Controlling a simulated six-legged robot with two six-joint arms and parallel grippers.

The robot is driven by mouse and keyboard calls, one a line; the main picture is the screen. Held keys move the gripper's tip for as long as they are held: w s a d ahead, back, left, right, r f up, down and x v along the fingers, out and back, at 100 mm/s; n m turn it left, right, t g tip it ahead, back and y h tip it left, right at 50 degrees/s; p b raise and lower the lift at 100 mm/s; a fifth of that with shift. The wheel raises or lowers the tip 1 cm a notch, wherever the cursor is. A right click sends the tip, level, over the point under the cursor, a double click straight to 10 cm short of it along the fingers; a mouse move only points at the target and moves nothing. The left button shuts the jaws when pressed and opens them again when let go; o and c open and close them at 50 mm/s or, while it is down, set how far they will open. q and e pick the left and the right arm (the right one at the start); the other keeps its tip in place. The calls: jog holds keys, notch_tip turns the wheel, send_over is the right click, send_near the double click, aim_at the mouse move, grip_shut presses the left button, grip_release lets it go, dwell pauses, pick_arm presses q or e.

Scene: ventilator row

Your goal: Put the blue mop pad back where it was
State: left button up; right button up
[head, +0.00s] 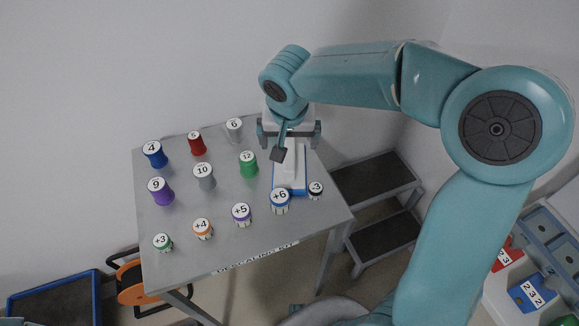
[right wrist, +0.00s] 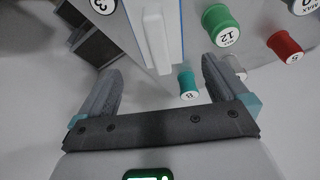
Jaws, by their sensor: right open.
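No plain blue mop pad can be made out for certain. A flat white piece with blue edges (head: 290,182) and a raised white bar lies at the right of the grey table (head: 185,262). It may be the pad; it also shows at the top of the right wrist view (right wrist: 155,40). My right gripper (head: 289,135) is open and empty over the table's far right end, just behind this piece. In the right wrist view its fingers (right wrist: 160,78) are spread, with a teal cylinder marked 8 (right wrist: 187,84) showing between them, beyond the tips. My left gripper is not in view.
Several numbered weights stand on the table, among them a green one (head: 248,164) and a blue-banded +6 (head: 280,201) close to the blue-edged piece. Dark steps (head: 375,180) stand right of the table. A blue-rimmed tray (head: 98,285) lies at lower left.

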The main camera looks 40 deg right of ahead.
aim_at(289, 154)
jog(key=x, duration=0.4)
jog(key=shift+f, duration=0.35)
jog(key=x, duration=0.6)
jog(key=shift+w+d, duration=0.15)
jog(key=shift+r, duration=0.15)
jog(key=shift+c, duration=0.3)
jog(key=c, duration=0.8)
notch_tip(289, 154, up, 20)
jog(key=shift+r+p, duration=0.1)
jog(key=shift+p, duration=1)
jog(key=shift+c, duration=0.2)
